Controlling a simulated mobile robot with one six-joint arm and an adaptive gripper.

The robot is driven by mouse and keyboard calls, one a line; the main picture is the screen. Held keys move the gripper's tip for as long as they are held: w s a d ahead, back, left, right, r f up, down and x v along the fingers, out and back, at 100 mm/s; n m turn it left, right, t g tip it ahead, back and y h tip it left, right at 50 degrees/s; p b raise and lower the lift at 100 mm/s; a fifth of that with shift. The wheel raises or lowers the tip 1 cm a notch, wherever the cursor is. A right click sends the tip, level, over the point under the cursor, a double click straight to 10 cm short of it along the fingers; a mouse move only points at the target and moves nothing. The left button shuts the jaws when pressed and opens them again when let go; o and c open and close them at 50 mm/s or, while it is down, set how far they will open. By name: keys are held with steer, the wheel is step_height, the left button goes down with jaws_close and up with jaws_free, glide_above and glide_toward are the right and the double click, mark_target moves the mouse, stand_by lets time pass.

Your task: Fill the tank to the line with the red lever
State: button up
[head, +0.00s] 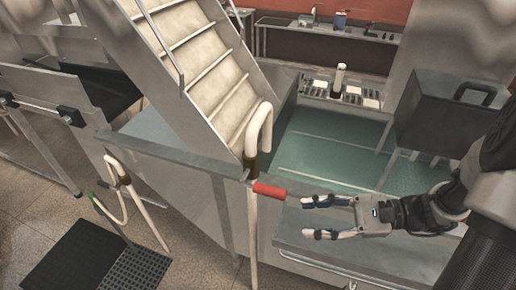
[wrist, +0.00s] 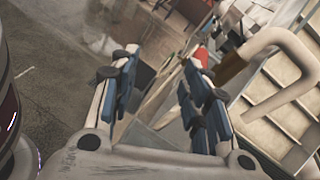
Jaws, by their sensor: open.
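The red lever (head: 270,191) sticks out to the right at the top of an upright cream pipe, near a grey metal rail. My gripper (head: 306,217) is open and empty. Its fingers point left towards the lever, a short gap to the right of it. In the wrist view, part of the red lever (wrist: 203,57) shows beyond the right-hand finger, which hides some of it. A metal-walled basin with a teal inside (head: 330,150) lies behind the gripper; I cannot tell whether it is the tank. I cannot make out a fill line for certain.
Metal stairs (head: 205,70) rise behind the lever. A curved cream pipe (head: 260,125) stands beside them and shows close in the wrist view (wrist: 285,45). A grey box (head: 445,115) stands at right. A metal bench top (head: 370,250) lies below my gripper.

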steer(key=w+d+m+t+y, duration=0.1)
steer(key=w+d+m+t, duration=0.2)
steer(key=d+m+t, duration=0.1)
steer(key=b, duration=0.2)
glide_toward(259, 188)
steer(key=shift+y, duration=0.3)
steer(key=x, duration=0.3)
steer(key=f+x, duration=0.1)
steer(key=x, duration=0.6)
steer(key=shift+w+f, duration=0.25)
steer(key=shift+w, duration=0.2)
jaws_close()
